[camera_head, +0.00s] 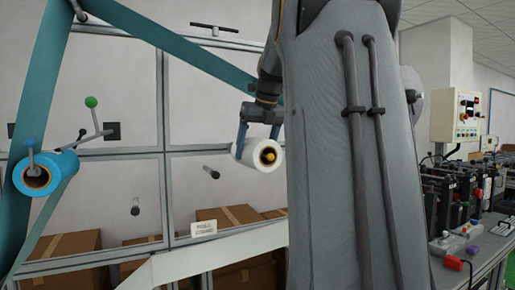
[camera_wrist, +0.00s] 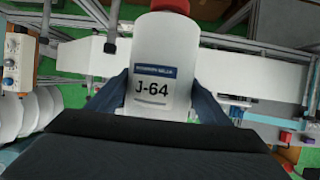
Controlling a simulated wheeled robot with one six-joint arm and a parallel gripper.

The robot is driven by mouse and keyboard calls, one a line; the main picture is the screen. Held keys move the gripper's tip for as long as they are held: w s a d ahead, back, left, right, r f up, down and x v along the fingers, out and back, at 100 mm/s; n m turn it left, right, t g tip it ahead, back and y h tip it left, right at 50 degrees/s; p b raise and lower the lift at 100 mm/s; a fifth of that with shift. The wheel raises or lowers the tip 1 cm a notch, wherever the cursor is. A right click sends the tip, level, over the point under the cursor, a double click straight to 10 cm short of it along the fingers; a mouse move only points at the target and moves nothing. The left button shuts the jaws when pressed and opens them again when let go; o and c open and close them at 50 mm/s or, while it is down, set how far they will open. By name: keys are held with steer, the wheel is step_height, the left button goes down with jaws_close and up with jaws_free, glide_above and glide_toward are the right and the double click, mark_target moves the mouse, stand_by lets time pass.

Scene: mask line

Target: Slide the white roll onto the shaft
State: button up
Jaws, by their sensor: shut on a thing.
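The white roll (camera_head: 246,154) is between the blue fingers of my gripper (camera_head: 257,137), in front of the wall panel. Its near end shows a dark core with an orange rim and a small yellow spot inside; I cannot tell whether that spot is a shaft tip. In the wrist view, the white roll (camera_wrist: 152,60) has a "J-64" label and a red shape at its far end, with my fingers (camera_wrist: 152,98) on both sides. Two short pegs stick out of the panel, one at lower left (camera_head: 135,205) and one nearer the roll (camera_head: 211,172).
A blue roll (camera_head: 52,168) sits on a spindle at left, with teal web running up from it. A green-knobbed lever (camera_head: 91,102) stands beside it. A white sign (camera_head: 204,228), boxes (camera_head: 70,245) and a pale beam (camera_head: 215,252) are below. Machinery (camera_head: 455,190) stands at right.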

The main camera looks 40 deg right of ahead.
steer(key=shift+w+d, duration=0.1)
steer(key=shift+w, duration=0.3)
steer(key=shift+w+d+p, duration=0.2)
steer(key=shift+w+p, duration=0.5)
steer(key=shift+w, duration=0.1)
steer(key=shift+w+d+p, duration=0.15)
steer(key=shift+w+p, duration=0.6)
steer(key=shift+w, duration=0.05)
steer(key=shift+w+d+p, duration=0.2)
steer(key=shift+w+p, duration=0.5)
steer(key=shift+w, duration=0.1)
steer(key=shift+w+d+p, duration=0.1)
steer(key=shift+w+p, duration=0.35)
steer(key=shift+f, duration=0.5)
steer(key=o, duration=1.3)
